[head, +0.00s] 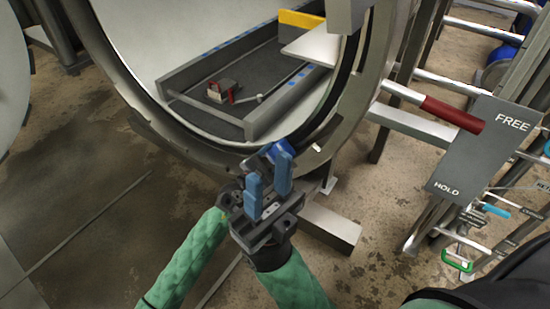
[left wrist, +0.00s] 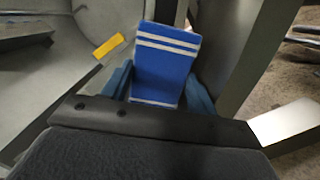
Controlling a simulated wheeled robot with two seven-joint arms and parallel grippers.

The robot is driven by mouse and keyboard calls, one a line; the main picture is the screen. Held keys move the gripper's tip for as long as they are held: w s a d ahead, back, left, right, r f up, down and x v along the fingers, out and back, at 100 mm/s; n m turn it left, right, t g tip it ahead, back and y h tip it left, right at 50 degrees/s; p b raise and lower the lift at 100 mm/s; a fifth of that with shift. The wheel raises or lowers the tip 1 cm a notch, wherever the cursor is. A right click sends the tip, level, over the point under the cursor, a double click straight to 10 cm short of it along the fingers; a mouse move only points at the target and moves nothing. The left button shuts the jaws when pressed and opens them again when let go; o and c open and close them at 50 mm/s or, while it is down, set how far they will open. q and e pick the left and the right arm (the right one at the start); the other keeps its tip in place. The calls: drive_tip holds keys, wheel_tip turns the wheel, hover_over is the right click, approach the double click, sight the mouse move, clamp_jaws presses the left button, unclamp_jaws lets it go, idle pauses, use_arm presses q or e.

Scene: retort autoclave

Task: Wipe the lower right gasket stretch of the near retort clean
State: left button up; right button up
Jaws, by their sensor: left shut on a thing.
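The near retort's round mouth (head: 205,165) stands open, with a dark gasket (head: 325,122) running along its rim. My left gripper (head: 269,184) is shut on a blue wiping pad (head: 266,153), at the lower right of the mouth. The pad overlaps the rim in the head view; I cannot tell whether it touches the gasket. In the left wrist view the pad (left wrist: 165,65) is blue with white stripes and stands between the blue fingers. The gasket stretch behind the pad and fingers is hidden. My right gripper is not in view.
Inside the retort lies a grey tray (head: 255,126) with a small red-and-white object (head: 222,92). A yellow bar (head: 300,19) is at the back. To the right stand metal rails with a red-sleeved handle (head: 452,114) and a FREE/HOLD plate (head: 487,150). The left floor is open.

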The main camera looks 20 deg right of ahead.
use_arm(q)
drive_tip(key=shift+s+r+p+v, duration=0.1)
drive_tip(key=shift+r+p+v, duration=0.1)
drive_tip(key=shift+v, duration=1.3)
drive_tip(key=shift+s+r+p+v, duration=0.1)
drive_tip(key=shift+s+p+v, duration=0.05)
drive_tip(key=shift+v, duration=1.3)
drive_tip(key=shift+v, duration=1.4)
